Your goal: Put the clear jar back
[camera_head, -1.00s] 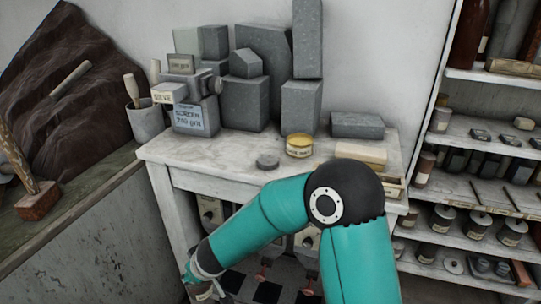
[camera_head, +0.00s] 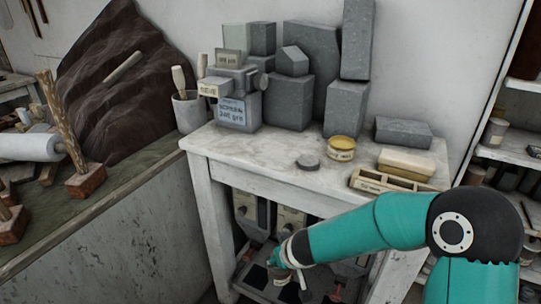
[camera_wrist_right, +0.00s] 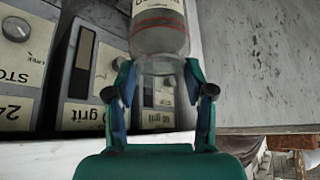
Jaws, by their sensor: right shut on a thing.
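In the right wrist view, my right gripper (camera_wrist_right: 160,92) is shut on the clear jar (camera_wrist_right: 160,35). The jar shows grey contents, a red line and a printed label, and its far end runs out of the top of the frame. In the head view, my right arm comes in from the right and its gripper (camera_head: 290,268) is low in front of the white table (camera_head: 270,152). My left gripper is not in view.
Grit-labelled boxes (camera_wrist_right: 80,65) stand beside the jar in the right wrist view. On the table are grey blocks (camera_head: 290,100), a yellow-lidded tin (camera_head: 341,148), a grey disc (camera_head: 308,162) and a wooden tray (camera_head: 372,182). The table's front left top is clear.

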